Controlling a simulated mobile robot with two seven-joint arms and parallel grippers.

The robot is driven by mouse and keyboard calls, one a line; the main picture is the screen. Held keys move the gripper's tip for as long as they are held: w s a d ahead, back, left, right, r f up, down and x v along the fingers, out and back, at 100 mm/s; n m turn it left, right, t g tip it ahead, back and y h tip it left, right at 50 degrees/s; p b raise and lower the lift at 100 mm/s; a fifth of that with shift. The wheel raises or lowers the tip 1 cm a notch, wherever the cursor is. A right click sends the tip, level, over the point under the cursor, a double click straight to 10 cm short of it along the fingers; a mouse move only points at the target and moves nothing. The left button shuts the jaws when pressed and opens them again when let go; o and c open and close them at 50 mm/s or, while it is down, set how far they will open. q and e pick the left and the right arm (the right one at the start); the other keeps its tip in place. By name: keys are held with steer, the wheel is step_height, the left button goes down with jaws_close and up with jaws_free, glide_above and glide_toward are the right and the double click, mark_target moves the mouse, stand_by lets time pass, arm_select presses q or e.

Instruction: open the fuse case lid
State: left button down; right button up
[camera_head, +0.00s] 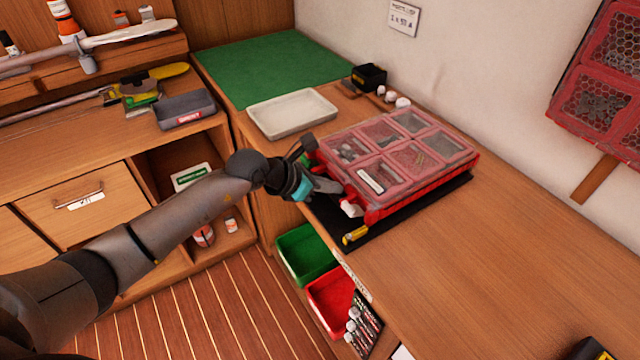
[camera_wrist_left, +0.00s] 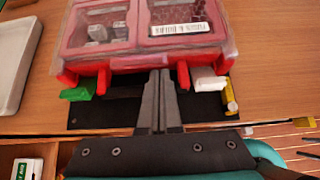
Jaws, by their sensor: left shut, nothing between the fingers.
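The fuse case (camera_head: 372,213) is red with a clear, pink-framed lid (camera_head: 395,190) over several compartments. The lid lies down on the case in the head view. The case sits on a black mat (camera_head: 400,226). A green piece (camera_wrist_left: 78,93) and a white piece (camera_wrist_left: 208,83) stick out at the case's front, with red tabs between them. My left gripper (camera_head: 333,187) is shut and empty at the front edge. In the left wrist view its fingertips (camera_wrist_left: 160,76) are together between the red tabs; I cannot tell whether they touch the case. My right gripper is not in view.
A pale tray (camera_head: 254,121) and a green mat (camera_head: 225,88) lie on the bench beyond the case. A small black box (camera_head: 369,77) stands near the wall. A yellow object (camera_head: 355,236) lies at the mat's front corner.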

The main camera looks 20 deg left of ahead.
arm_select(q)
steer(key=shift+w+d+f, duration=0.2)
steer(key=shift+w+f, duration=0.05)
steer(key=shift+r, duration=0.1)
